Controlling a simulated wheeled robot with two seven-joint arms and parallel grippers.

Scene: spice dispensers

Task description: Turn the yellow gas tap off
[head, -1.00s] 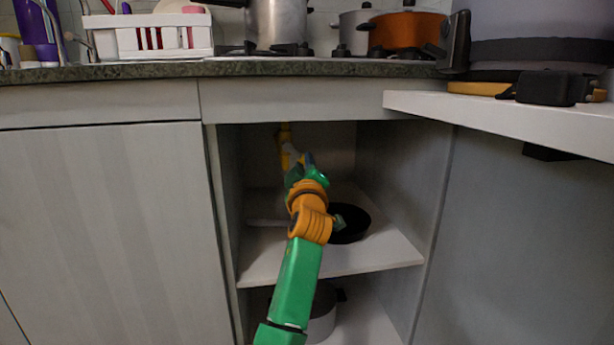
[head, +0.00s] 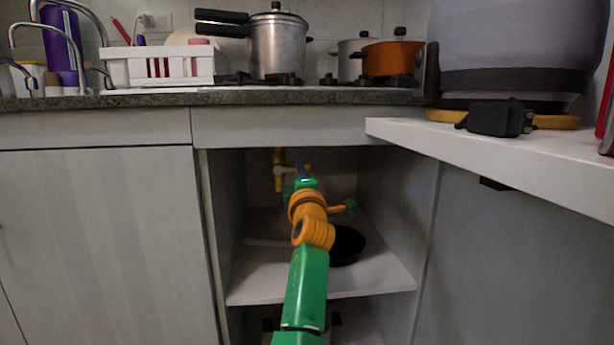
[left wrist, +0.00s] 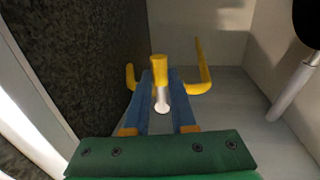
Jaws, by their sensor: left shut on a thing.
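The yellow gas tap (head: 278,170) is on an upright pipe at the back of the open cabinet, with a pale part reaching right toward my gripper. In the left wrist view, yellow parts of the tap (left wrist: 159,68) show at and on both sides of the fingers. My left gripper (head: 299,171) is inside the cabinet, just right of the pipe. Its blue fingers (left wrist: 160,82) are closed around a part of the tap, with a pale round end between them. The exact angle of the handle is hard to tell. My right gripper is out of view.
A black pan (head: 347,245) lies on the cabinet shelf (head: 265,287) below my arm. Cabinet walls close in on both sides. The counter (head: 150,99) above holds a white rack (head: 160,68), a pressure cooker (head: 277,45) and an orange pot (head: 392,57).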

